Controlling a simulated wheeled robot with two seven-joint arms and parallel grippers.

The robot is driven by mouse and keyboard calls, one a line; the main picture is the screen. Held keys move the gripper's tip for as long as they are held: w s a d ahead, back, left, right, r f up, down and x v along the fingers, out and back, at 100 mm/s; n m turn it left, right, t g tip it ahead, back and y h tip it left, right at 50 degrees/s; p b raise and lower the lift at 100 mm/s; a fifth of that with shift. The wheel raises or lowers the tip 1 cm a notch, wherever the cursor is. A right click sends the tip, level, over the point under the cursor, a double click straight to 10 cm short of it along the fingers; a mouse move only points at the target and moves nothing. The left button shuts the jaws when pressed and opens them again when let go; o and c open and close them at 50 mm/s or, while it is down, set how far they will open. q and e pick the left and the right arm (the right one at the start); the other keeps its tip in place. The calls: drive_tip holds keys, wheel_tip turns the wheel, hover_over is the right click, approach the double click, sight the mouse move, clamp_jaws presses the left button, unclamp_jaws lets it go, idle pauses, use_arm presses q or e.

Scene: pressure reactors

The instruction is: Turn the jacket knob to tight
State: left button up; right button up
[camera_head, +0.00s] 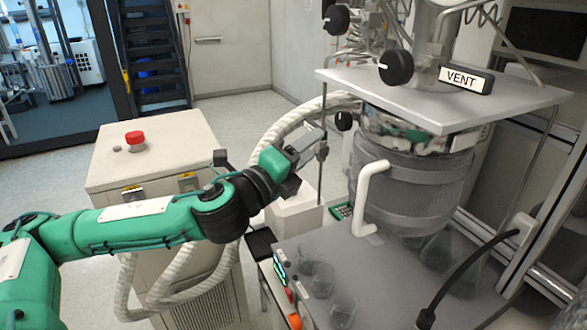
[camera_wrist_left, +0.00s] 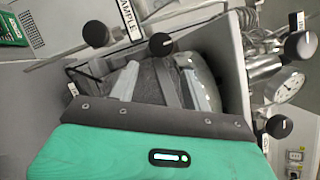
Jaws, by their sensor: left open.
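My left gripper (camera_head: 306,157) reaches in from the left and stands left of the reactor vessel, apart from it. In the left wrist view its two grey fingers (camera_wrist_left: 156,84) are spread with nothing between them. A small black knob (camera_head: 344,121) sits just under the top plate, to the right of the gripper; its label cannot be read. Another black knob (camera_head: 396,67) stands beside a VENT label, and a third (camera_head: 337,19) is higher up. I cannot tell for certain which knob is the jacket one. The wrist view shows several black knobs, one (camera_wrist_left: 160,44) near a SAMPLE label.
The wrapped reactor vessel (camera_head: 415,185) hangs under a metal plate (camera_head: 440,95). A white handle (camera_head: 368,195) and a thin post (camera_head: 322,150) stand near the gripper. Thick white hoses (camera_head: 290,125) run behind my arm from a cabinet (camera_head: 155,155) with a red button. Glass beakers (camera_head: 343,308) stand on the bench.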

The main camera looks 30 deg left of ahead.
use_arm(q)
drive_tip(key=shift+b+v, duration=0.45)
drive_tip(key=shift+v, duration=1.35)
drive_tip(key=shift+f, duration=0.1)
